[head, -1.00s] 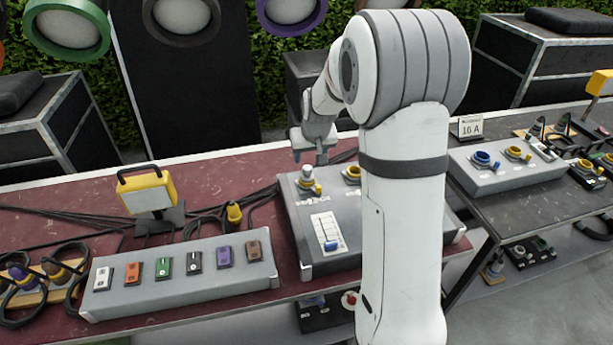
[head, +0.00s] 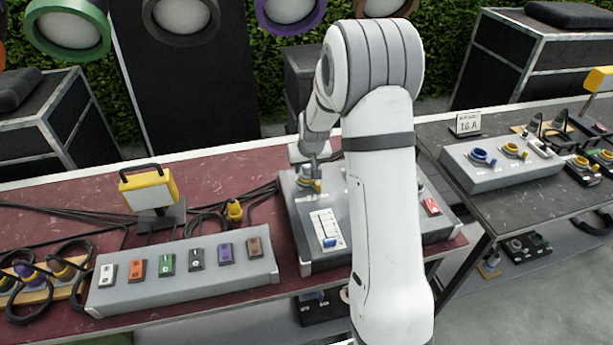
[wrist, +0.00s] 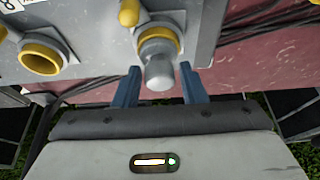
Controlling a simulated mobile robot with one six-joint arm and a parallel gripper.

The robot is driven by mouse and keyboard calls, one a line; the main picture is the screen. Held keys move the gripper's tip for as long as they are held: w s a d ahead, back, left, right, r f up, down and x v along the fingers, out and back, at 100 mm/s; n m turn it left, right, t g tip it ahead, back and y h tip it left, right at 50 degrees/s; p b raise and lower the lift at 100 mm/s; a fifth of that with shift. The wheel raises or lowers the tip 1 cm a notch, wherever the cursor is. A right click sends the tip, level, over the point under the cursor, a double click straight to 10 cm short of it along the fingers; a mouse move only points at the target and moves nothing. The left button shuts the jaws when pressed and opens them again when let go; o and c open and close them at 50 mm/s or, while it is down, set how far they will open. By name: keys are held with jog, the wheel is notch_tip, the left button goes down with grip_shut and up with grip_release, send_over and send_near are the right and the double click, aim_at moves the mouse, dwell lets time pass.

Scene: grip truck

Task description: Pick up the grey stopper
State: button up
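The grey stopper (wrist: 159,74) is a short rounded plug. It sits at the mouth of a yellow-ringed socket (wrist: 158,40) on the grey panel box (head: 350,190). My gripper (wrist: 160,67) is open, with one blue finger on each side of the stopper and a visible gap on both sides. In the head view my gripper (head: 312,172) is down at the left socket of the box, and it largely hides the stopper there.
A second yellow-ringed socket (wrist: 42,58), empty, is beside it on the box. A yellow lever or cap (wrist: 129,13) stands close to the stopper's socket. A switch box (head: 185,272) and a yellow lamp (head: 148,190) stand to the left, with black cables around them.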

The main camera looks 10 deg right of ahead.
jog(key=c, duration=0.7)
jog(key=shift+c, duration=0.2)
jog(key=shift+r, duration=0.1)
